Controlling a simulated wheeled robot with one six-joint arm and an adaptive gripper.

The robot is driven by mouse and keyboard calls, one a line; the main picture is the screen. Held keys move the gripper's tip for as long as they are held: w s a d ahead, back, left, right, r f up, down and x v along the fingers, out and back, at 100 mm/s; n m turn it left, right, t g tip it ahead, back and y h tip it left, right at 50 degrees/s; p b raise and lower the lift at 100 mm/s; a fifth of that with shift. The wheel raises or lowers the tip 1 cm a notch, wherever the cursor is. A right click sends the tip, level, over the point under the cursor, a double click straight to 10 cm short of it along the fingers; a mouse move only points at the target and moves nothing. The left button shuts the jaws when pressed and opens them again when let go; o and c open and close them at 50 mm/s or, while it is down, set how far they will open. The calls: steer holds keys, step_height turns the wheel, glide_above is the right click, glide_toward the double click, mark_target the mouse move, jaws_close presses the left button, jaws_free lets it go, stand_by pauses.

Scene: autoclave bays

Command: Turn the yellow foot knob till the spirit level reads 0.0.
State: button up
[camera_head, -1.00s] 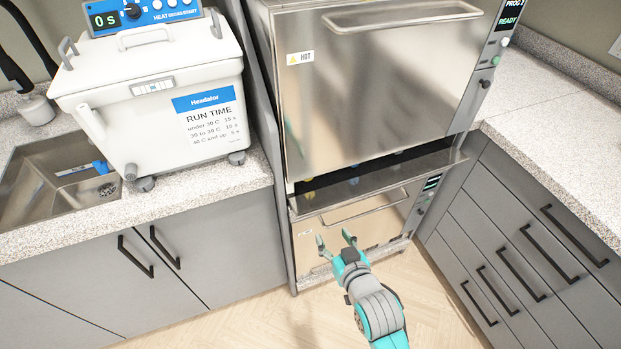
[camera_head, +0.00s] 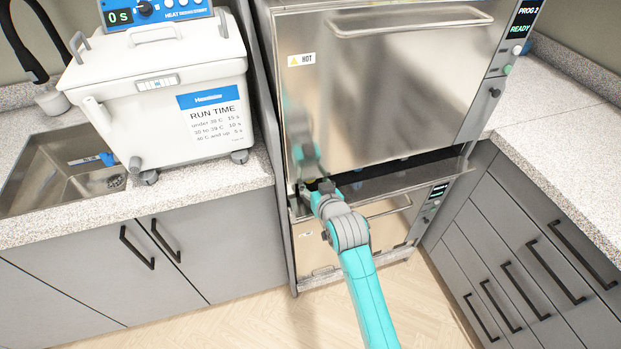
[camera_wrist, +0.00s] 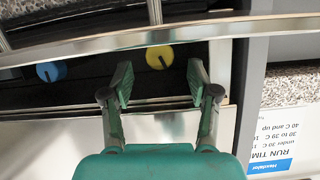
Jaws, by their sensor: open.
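The yellow foot knob (camera_wrist: 159,57) shows in the wrist view as a round knob with a dark slot, in the dark gap under a metal edge. My gripper (camera_wrist: 161,84) is open there, its two fingertips just short of the knob and to either side of it, with nothing between them. In the head view my gripper (camera_head: 318,188) reaches into the gap between the upper and lower steel units, at its left end, and the yellow knob is not clearly visible. I cannot make out a spirit level reading.
A blue knob (camera_wrist: 51,71) sits left of the yellow one in the wrist view. The upper steel autoclave (camera_head: 390,90) is marked HOT; the lower unit has a small panel (camera_head: 437,190). A white tank (camera_head: 165,100) stands on the left counter. The floor in front is clear.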

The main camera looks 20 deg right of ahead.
steer(key=shift+x, duration=2.05)
jaws_close()
